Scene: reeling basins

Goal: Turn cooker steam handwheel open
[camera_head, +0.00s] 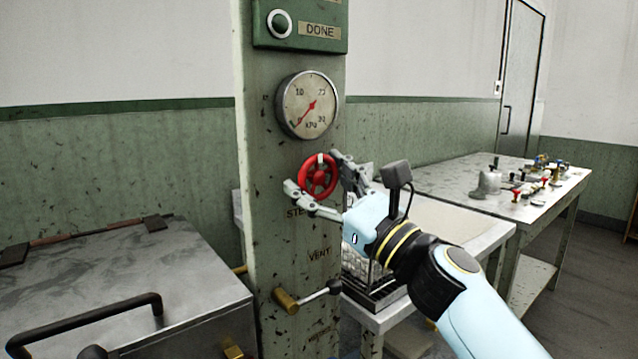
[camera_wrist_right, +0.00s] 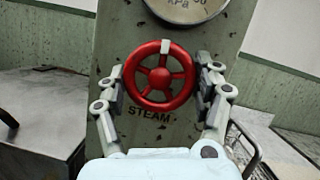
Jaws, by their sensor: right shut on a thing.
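The red steam handwheel (camera_head: 318,178) is mounted on the green post (camera_head: 268,250), below the pressure gauge. It has a white mark on its rim, at the top in the right wrist view (camera_wrist_right: 165,47). My right gripper (camera_head: 318,182) is shut on the handwheel, one finger on each side of the rim. In the right wrist view the wheel (camera_wrist_right: 160,76) sits between the two fingers, above the word STEAM. My left gripper is not in view.
The gauge (camera_head: 307,105) has a red needle. A vent lever (camera_head: 312,295) sticks out below the wheel. A metal lidded cooker (camera_head: 110,270) stands at left. A bench with several small valves (camera_head: 535,180) stands at right.

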